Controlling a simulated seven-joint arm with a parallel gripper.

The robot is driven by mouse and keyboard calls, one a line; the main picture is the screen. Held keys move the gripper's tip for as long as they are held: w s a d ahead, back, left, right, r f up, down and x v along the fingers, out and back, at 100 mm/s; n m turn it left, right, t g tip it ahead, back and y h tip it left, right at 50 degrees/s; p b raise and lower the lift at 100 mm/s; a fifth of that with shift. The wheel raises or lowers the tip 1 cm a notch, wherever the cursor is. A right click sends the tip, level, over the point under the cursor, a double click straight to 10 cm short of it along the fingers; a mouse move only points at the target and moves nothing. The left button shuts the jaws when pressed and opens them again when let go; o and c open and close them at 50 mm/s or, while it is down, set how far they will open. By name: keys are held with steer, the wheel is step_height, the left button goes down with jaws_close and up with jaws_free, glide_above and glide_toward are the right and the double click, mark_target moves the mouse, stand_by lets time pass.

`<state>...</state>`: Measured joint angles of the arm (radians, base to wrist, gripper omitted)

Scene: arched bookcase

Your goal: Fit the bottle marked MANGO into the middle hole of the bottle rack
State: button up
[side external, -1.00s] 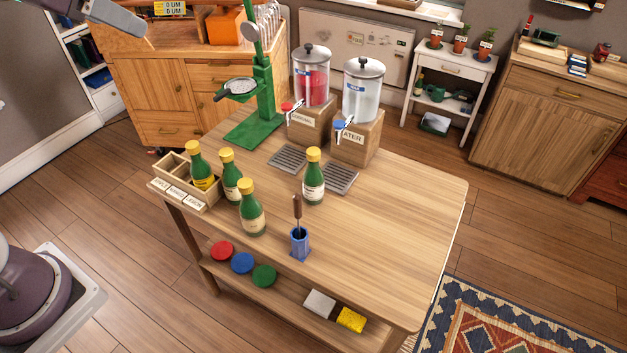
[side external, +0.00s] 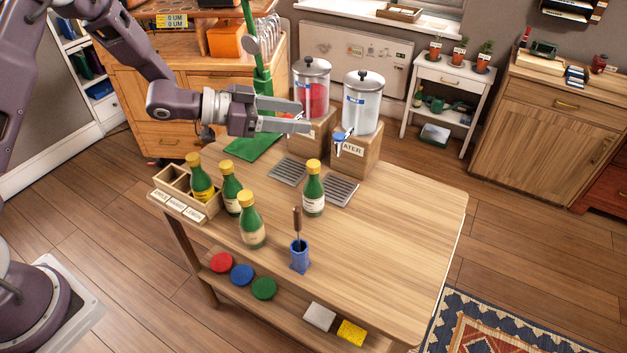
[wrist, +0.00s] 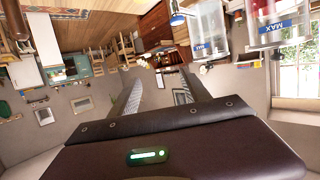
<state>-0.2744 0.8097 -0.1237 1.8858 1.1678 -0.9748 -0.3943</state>
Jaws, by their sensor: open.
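The bottle rack (side external: 208,212) is a small wooden box at the table's left corner, with small labels along its front. A green bottle with a yellow cap and yellow label (side external: 201,184) stands in it, apparently at the right end; the middle hole looks empty. Three similar green bottles with pale labels stand on the table: one beside the rack (side external: 231,190), one nearer the front (side external: 251,225), one further right (side external: 313,190). Their lettering is too small to tell which is MANGO. My gripper (side external: 304,116) is open and empty, above the back of the table, also seen in the wrist view (wrist: 160,84).
A red-filled dispenser (side external: 311,88) and a water dispenser (side external: 361,105) stand at the back, close to my gripper. A green stand (side external: 262,80) is behind it. A blue holder with a brown-handled tool (side external: 299,257) stands at the front edge. The table's right side is clear.

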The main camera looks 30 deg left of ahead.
glide_toward(319, 165)
steer(key=w+d+f, duration=0.2)
steer(key=w, duration=0.2)
steer(key=x, duration=0.7)
steer(key=shift+d+f, duration=0.2)
steer(key=shift+d, duration=0.15)
jaws_close()
stand_by(0.5)
